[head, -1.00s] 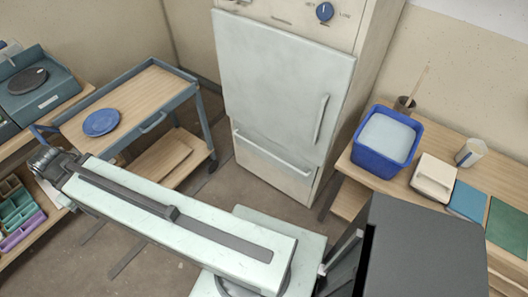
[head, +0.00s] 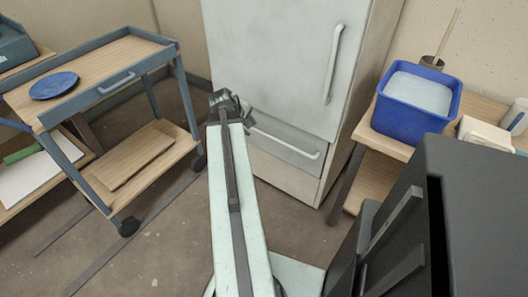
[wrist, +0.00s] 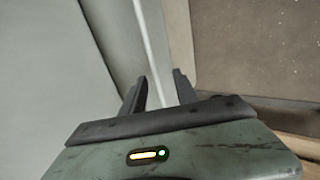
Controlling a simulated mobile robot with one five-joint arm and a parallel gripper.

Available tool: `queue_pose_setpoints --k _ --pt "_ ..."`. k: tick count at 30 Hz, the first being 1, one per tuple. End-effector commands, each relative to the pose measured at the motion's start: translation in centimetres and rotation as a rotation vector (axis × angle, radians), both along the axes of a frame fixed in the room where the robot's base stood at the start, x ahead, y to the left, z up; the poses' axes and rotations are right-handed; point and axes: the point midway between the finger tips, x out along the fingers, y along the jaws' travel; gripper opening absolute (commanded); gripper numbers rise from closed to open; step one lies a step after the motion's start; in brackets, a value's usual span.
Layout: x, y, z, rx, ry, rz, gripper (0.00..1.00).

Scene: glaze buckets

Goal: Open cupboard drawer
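The cupboard (head: 270,55) is tall and off-white, with a large upper door and a drawer (head: 285,150) below it. The drawer appears shut, and its pale bar handle (head: 288,145) runs across its front. My gripper (head: 232,98) is in front of the cupboard, near the left end of the drawer handle in the head view. My arm hides the drawer's left part. In the wrist view my gripper (wrist: 160,88) has its two dark fingers apart, with a pale surface beyond them. I cannot tell whether they touch the handle.
A grey-blue trolley (head: 95,70) with a blue plate (head: 53,85) stands at left. At right a wooden table (head: 395,148) bears a blue bucket (head: 415,105) and a white box (head: 485,133). Bare floor (head: 165,235) lies between the trolley and my arm.

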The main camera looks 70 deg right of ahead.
Motion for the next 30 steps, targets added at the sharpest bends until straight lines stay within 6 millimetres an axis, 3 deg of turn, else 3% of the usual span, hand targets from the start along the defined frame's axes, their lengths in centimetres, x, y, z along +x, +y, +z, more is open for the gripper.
queue_pose_setpoints --k 1,4,11,22,30 --pt "-1.5 -0.9 -1.4 -0.010 0.011 -0.010 0.36" --pt "-2.9 -1.7 -1.3 -0.020 0.023 -0.013 0.36" --pt "-3.0 -2.2 -1.8 -0.020 0.024 -0.014 0.36" --pt "-3.8 -5.5 -7.4 -0.020 0.024 -0.016 0.36" --pt "-4.1 -6.0 -7.5 -0.019 0.023 -0.015 0.36"
